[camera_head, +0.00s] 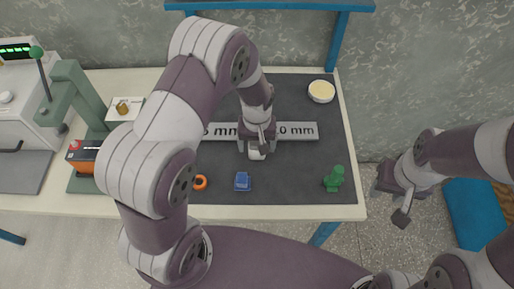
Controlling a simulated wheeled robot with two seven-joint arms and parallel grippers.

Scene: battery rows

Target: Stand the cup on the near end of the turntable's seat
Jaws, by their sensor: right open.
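My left gripper (257,145) points down over the middle of the dark mat, in front of a long grey bar (298,131) printed with "mm" lettering. A small whitish object (257,154) shows at its fingertips; I cannot tell whether it is the cup or whether the fingers are closed on it. A round, cream-topped container (321,91) stands at the mat's far right corner. I cannot make out a turntable or its seat for certain. My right gripper (399,205) is open and empty, off the table's right edge above the floor.
On the dark mat (290,190) are an orange ring (200,182), a blue block (242,181) and a green figure (333,179). A green press (80,95) and a grey machine (22,115) stand at left. My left arm hides part of the table.

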